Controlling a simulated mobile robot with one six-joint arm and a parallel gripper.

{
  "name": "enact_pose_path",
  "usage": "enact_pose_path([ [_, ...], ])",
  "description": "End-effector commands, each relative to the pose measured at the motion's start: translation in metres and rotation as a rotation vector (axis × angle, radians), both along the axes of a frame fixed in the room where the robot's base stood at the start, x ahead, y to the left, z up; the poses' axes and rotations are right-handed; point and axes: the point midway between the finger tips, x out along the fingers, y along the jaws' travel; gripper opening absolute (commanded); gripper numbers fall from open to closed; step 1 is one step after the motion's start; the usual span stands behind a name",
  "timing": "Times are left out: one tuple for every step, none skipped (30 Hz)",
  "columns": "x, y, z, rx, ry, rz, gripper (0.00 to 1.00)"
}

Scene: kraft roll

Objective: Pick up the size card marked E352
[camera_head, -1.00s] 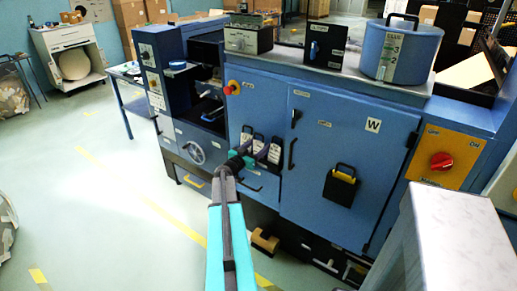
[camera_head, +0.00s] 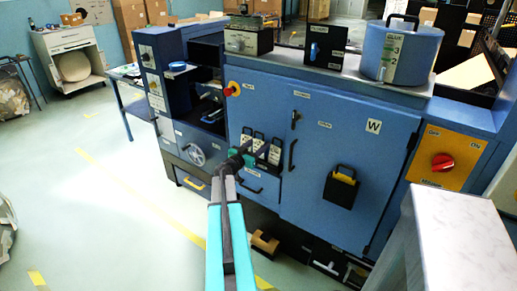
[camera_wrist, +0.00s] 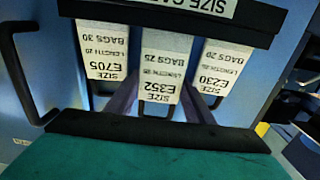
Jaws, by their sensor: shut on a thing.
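The size card marked E352 (camera_wrist: 162,75) is the middle one of three white cards, and its print is upside down in the wrist view. My gripper (camera_wrist: 163,103) has its two dark fingers on either side of the card's near end and is shut on it. The card's upper end still sits in the dark card holder (camera_wrist: 250,18). In the head view my gripper (camera_head: 243,156) is at the row of cards on the blue machine front, and the E352 card is partly hidden there.
The E705 card (camera_wrist: 105,50) and the E230 card (camera_wrist: 220,65) hang close on either side. A dark handle (camera_wrist: 15,80) is at the left in the wrist view. The blue cabinet door (camera_head: 335,150) is right of the cards. Floor is clear at left.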

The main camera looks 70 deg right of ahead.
Motion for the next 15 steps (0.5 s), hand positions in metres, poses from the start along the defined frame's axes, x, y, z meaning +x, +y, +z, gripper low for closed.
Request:
enact_pose_path([
  [0.0, 0.001, 0.004, -0.001, -0.001, 0.0, 0.26],
  [0.0, 0.001, 0.007, -0.001, -0.001, 0.0, 0.26],
  [0.0, 0.001, 0.012, -0.002, 0.0, 0.001, 0.26],
  [0.0, 0.001, 0.015, -0.002, -0.001, 0.0, 0.26],
  [0.0, 0.001, 0.018, -0.002, 0.0, 0.0, 0.26],
  [-0.003, 0.004, 0.02, 0.0, -0.001, 0.0, 0.26],
  [-0.005, 0.008, 0.02, 0.0, 0.0, 0.0, 0.26],
  [-0.008, 0.011, 0.02, 0.0, 0.0, 0.0, 0.26],
  [-0.011, 0.015, 0.02, 0.0, 0.0, 0.0, 0.26],
  [-0.013, 0.018, 0.02, 0.0, 0.0, 0.0, 0.26],
  [-0.015, 0.021, 0.021, 0.0, 0.0, 0.0, 0.26],
  [-0.018, 0.025, 0.021, 0.0, 0.0, -0.001, 0.26],
  [-0.02, 0.029, 0.022, 0.0, 0.0, -0.001, 0.26],
  [-0.022, 0.032, 0.022, 0.0, 0.0, -0.001, 0.26],
  [-0.026, 0.036, 0.023, 0.0, 0.0, -0.002, 0.26],
])
